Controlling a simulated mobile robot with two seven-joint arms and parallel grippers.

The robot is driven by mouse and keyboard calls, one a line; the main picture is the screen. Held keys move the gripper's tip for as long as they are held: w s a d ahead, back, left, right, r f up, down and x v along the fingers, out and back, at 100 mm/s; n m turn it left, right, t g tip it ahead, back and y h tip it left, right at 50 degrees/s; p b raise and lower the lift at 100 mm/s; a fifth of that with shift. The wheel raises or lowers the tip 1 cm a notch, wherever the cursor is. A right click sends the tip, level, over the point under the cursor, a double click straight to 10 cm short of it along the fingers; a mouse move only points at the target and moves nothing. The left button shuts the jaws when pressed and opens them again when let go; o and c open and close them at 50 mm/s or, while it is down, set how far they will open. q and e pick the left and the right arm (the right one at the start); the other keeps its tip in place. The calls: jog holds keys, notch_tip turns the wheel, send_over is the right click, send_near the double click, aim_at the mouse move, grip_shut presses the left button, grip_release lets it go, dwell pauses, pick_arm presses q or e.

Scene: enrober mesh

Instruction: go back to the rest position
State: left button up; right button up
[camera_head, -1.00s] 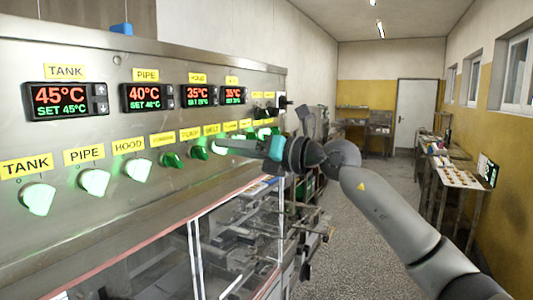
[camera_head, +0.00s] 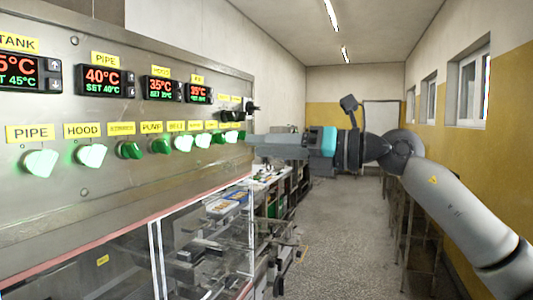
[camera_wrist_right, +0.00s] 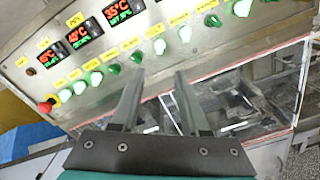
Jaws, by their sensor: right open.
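My right gripper (camera_head: 250,140) reaches in from the right in the head view, its fingers pointing left toward the steel control panel (camera_head: 60,200). In the picture its tips overlap the panel's right end; I cannot tell the gap. In the right wrist view the two fingers (camera_wrist_right: 158,78) are apart with nothing between them, and the panel shows beyond them. My left gripper is not in view.
The panel carries lit knobs (camera_head: 92,155) and temperature displays (camera_head: 104,80). Below it is a clear-walled enclosure (camera_head: 110,265) with machinery inside. A red button (camera_wrist_right: 46,106) shows in the right wrist view. A metal rack (camera_head: 420,235) stands right; the aisle floor (camera_head: 335,240) is open.

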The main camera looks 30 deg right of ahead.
dwell(0.4)
